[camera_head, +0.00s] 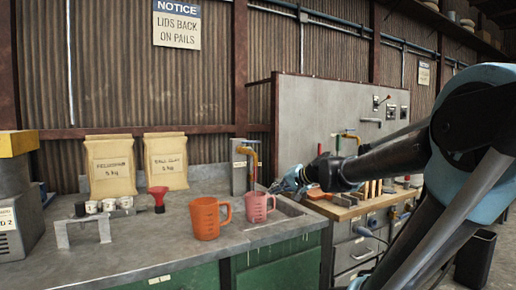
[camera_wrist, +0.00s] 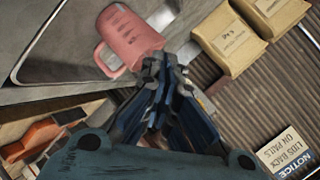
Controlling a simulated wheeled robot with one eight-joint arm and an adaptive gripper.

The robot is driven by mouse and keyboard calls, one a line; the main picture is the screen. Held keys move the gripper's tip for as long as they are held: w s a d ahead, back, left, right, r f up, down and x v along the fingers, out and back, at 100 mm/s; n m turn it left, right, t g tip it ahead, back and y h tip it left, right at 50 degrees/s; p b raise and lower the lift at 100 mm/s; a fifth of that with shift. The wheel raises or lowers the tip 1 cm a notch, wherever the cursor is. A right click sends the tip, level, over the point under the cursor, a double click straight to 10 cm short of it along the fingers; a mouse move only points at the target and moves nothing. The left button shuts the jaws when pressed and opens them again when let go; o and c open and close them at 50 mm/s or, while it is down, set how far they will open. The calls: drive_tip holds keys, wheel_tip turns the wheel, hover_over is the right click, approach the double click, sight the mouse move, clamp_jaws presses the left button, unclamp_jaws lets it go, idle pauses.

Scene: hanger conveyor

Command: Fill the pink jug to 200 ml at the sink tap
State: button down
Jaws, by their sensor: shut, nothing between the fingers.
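The pink jug (camera_head: 257,207) stands upright under the spout of the brass-coloured tap (camera_head: 252,158), at the left end of the sink (camera_head: 287,208). Its handle points right in the head view. The jug (camera_wrist: 132,38) also shows at the top of the wrist view, with dark markings on its side. I cannot see its water level or tell whether water runs. My gripper (camera_head: 279,186) is shut and empty, just right of the tap and above the jug's handle side. Its fingertips (camera_wrist: 165,68) appear close to the jug in the wrist view; contact is unclear.
A larger orange jug (camera_head: 207,219) stands just left of the pink one. A red funnel (camera_head: 158,198), small white pots (camera_head: 108,205) and two paper bags (camera_head: 166,162) are farther left. A wooden-topped tool bench (camera_head: 350,207) lies right, below my arm. The front counter is clear.

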sight(257, 142)
drive_tip(key=s+d+f+n+g+h, duration=0.3)
drive_tip(key=s+d+f+g+h, duration=0.35)
drive_tip(key=s+d+f, duration=0.9)
drive_tip(key=w+a+r+n+t+h, duration=0.1)
drive_tip(key=w+a+r+t, duration=0.1)
drive_tip(key=w+r, duration=0.5)
drive_tip(key=w+a+r+t+h, duration=0.2)
drive_tip(key=w+r, duration=0.3)
drive_tip(key=r, duration=0.4)
drive_tip(key=w+a+r+n+t+y, duration=0.1)
drive_tip(key=w+a+r+t, duration=0.1)
drive_tip(key=w+a+r, duration=0.65)
drive_tip(key=w+a+r+n+t+y, duration=0.1)
drive_tip(key=w+a+r+y, duration=0.1)
drive_tip(key=w+a+r, duration=0.65)
drive_tip(key=shift+h, duration=0.25)
drive_tip(key=w+a, duration=0.1)
drive_tip(key=w, duration=0.1)
drive_tip(key=w+a+f, duration=0.1)
drive_tip(key=w, duration=0.2)
drive_tip(key=w+a+f, duration=0.1)
drive_tip(key=w, duration=0.1)
drive_tip(key=shift+w+f, duration=0.1)
drive_tip(key=shift+w, duration=0.15)
drive_tip(key=shift+w+a, duration=0.2)
drive_tip(key=shift+w, duration=0.5)
